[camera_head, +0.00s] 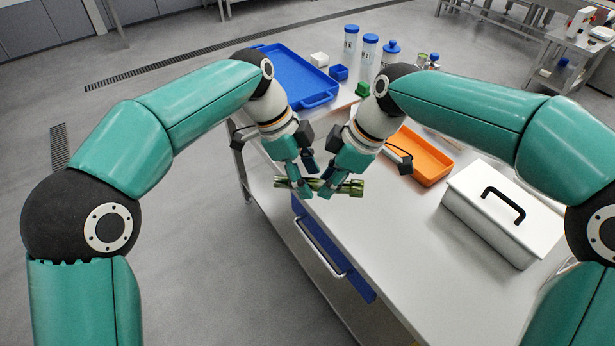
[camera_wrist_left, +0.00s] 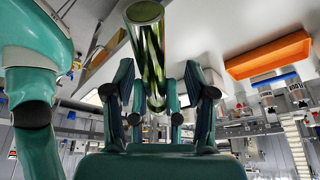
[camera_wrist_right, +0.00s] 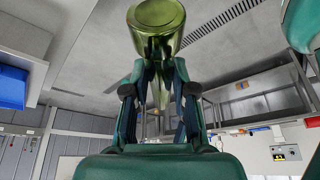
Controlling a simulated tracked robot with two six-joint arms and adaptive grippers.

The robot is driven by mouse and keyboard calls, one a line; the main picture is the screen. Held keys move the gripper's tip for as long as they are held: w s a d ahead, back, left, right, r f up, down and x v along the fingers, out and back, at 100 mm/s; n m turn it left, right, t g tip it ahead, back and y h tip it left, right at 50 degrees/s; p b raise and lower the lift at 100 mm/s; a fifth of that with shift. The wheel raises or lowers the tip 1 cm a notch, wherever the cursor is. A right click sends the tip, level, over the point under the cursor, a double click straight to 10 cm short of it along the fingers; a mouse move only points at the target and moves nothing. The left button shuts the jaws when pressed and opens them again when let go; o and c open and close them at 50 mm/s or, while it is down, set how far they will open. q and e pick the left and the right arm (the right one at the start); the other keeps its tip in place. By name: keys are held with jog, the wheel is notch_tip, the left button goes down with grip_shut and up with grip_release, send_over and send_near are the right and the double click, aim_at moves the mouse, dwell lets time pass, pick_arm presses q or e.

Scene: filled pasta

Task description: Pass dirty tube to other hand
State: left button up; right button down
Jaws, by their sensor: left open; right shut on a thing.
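The dirty tube (camera_head: 317,184) is a clear cylinder with dark green streaks, held level above the front-left edge of the table. My right gripper (camera_head: 338,184) is shut on it; the right wrist view shows the tube's round, shiny end (camera_wrist_right: 157,20) sticking out past the closed fingers (camera_wrist_right: 160,85). My left gripper (camera_head: 293,180) is open at the tube's left part. In the left wrist view the tube (camera_wrist_left: 150,50) lies between the spread left fingers (camera_wrist_left: 160,95), with a gap on both sides.
On the table (camera_head: 400,235) are a blue tray (camera_head: 303,84), an orange tray (camera_head: 430,160), a white lidded box (camera_head: 495,220) and several blue-capped bottles (camera_head: 369,55) at the back. A small blue box (camera_head: 339,72) stands beside the blue tray. The table's front middle is clear.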

pick_arm(q)
jog(key=shift+d+f, duration=0.15)
jog(key=shift+f, duration=0.25)
grip_shut()
pick_arm(e)
jog(key=shift+s, duration=0.1)
jog(key=c, duration=0.8)
grip_release()
jog(key=shift+c, duration=0.2)
